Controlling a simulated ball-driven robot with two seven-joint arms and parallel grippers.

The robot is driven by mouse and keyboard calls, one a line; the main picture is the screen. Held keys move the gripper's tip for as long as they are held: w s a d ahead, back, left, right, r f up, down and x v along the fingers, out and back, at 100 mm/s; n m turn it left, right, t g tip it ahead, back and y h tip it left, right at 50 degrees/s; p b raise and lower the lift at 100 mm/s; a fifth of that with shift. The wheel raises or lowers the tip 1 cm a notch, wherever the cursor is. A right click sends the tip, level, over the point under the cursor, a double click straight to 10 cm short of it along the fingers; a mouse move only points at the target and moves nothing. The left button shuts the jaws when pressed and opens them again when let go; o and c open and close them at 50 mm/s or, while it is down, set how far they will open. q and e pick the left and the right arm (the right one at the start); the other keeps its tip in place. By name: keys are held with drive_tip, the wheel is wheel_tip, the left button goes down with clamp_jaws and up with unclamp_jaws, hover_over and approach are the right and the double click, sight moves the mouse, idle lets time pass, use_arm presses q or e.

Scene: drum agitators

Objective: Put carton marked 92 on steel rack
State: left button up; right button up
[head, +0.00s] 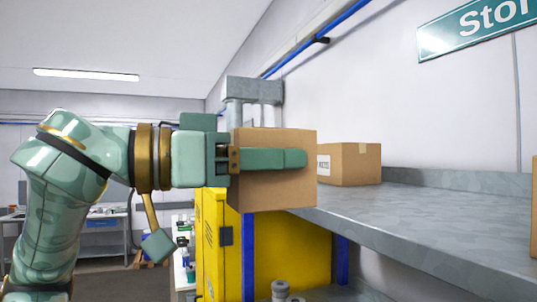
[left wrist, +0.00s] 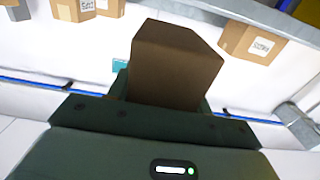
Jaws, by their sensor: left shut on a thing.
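My left gripper (head: 290,158) reaches in from the left in the head view and is shut on a plain brown carton (head: 273,193). One green finger lies across the carton's near face. I see no number on the faces of this carton that show. The left wrist view also shows the held carton (left wrist: 172,68), beyond the dark gripper body. The grey steel rack (head: 440,213) runs along the wall at the right. The held carton is at the rack's left end in the picture; I cannot tell whether it touches the rack. My right gripper is out of view.
A labelled carton (head: 352,163) stands on the rack just right of the held one, its label too small to read. Another carton (head: 534,218) is cut off at the right edge. A yellow cabinet (head: 290,250) stands below. Bare rack surface lies between the two cartons.

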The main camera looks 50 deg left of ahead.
sight(310, 165)
use_arm(q)
drive_tip(key=shift+w+d, duration=0.2)
drive_tip(key=shift+w, duration=0.1)
drive_tip(key=x, duration=0.4)
drive_tip(key=shift+f, duration=0.35)
drive_tip(key=shift+w+d, duration=0.1)
drive_tip(key=shift+w, duration=0.25)
drive_tip(key=shift+f+x, duration=0.15)
drive_tip(key=shift+x, duration=2.4)
drive_tip(key=shift+f+x, duration=0.15)
drive_tip(key=shift+x, duration=2.4)
drive_tip(key=shift+f+x, duration=0.15)
drive_tip(key=shift+x, duration=2.45)
drive_tip(key=shift+f, duration=0.4)
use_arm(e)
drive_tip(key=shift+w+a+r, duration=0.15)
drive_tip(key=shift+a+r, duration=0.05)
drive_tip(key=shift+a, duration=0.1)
